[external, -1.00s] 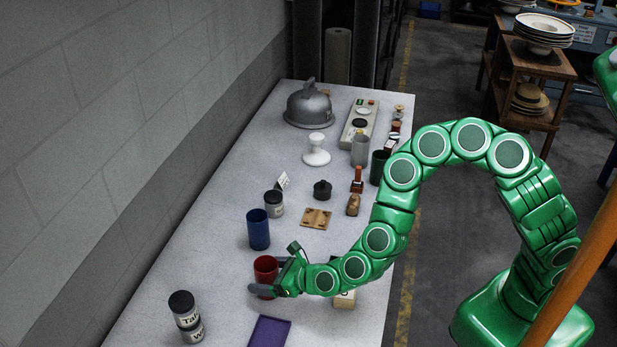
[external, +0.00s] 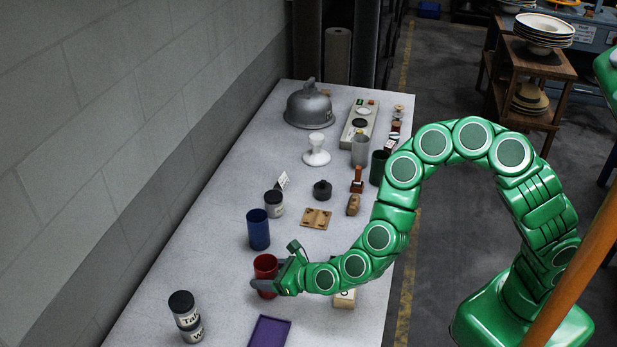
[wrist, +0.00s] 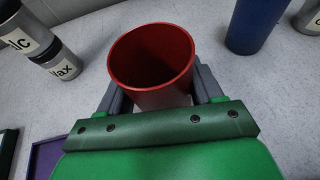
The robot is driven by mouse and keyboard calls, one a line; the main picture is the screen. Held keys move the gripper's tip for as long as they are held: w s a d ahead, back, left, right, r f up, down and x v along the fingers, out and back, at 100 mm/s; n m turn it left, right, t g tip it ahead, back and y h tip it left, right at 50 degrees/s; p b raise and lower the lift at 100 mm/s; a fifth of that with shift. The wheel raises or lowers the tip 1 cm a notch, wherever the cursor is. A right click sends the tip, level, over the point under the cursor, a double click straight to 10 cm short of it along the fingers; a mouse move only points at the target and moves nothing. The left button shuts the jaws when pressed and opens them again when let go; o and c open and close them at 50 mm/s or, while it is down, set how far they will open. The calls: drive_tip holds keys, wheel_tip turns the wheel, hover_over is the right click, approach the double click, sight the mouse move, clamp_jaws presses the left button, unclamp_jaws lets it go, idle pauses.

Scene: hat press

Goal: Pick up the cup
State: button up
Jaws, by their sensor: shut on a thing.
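A red cup (external: 265,266) stands upright near the front of the long grey table. It fills the middle of the wrist view (wrist: 152,62), with its open rim facing the camera. My gripper (external: 264,285) is at the cup from the right side, with its grey fingers on either side of it. The fingers are shut on the cup's body. The cup's underside is hidden, so I cannot tell whether it touches the table.
A blue cup (external: 258,230) stands just behind the red cup. A purple tray (external: 268,332) lies in front, and stacked labelled jars (external: 187,318) stand at front left. A pale block (external: 345,298) sits beneath my arm. More items, including a grey dome (external: 309,105), stand farther back.

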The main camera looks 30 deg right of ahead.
wheel_tip(320, 180, up, 23)
drive_tip(key=shift+w+n+g+y, duration=0.2)
drive_tip(key=shift+n+g+y, duration=0.1)
drive_tip(key=shift+n+y, duration=0.1)
idle(0.8)
drive_tip(key=shift+w+f, duration=0.1)
drive_tip(key=shift+d+n, duration=0.1)
drive_tip(key=shift+n, duration=0.2)
drive_tip(key=s+d+n+g+y, duration=0.2)
drive_tip(key=s+d+n+g, duration=0.3)
drive_tip(key=d+n+g, duration=0.4)
drive_tip(key=s+d+n+g+y, duration=0.2)
drive_tip(key=s+d+n+g, duration=0.4)
drive_tip(key=d, duration=0.4)
drive_tip(key=shift+m+g, duration=0.4)
drive_tip(key=shift+m, duration=0.2)
drive_tip(key=shift+w+f, duration=0.2)
drive_tip(key=shift+f, duration=3)
drive_tip(key=shift+w+f, duration=0.15)
drive_tip(key=shift+f, duration=3)
drive_tip(key=shift+w+f, duration=0.2)
drive_tip(key=shift+f, duration=3)
drive_tip(key=shift+f, duration=0.1)
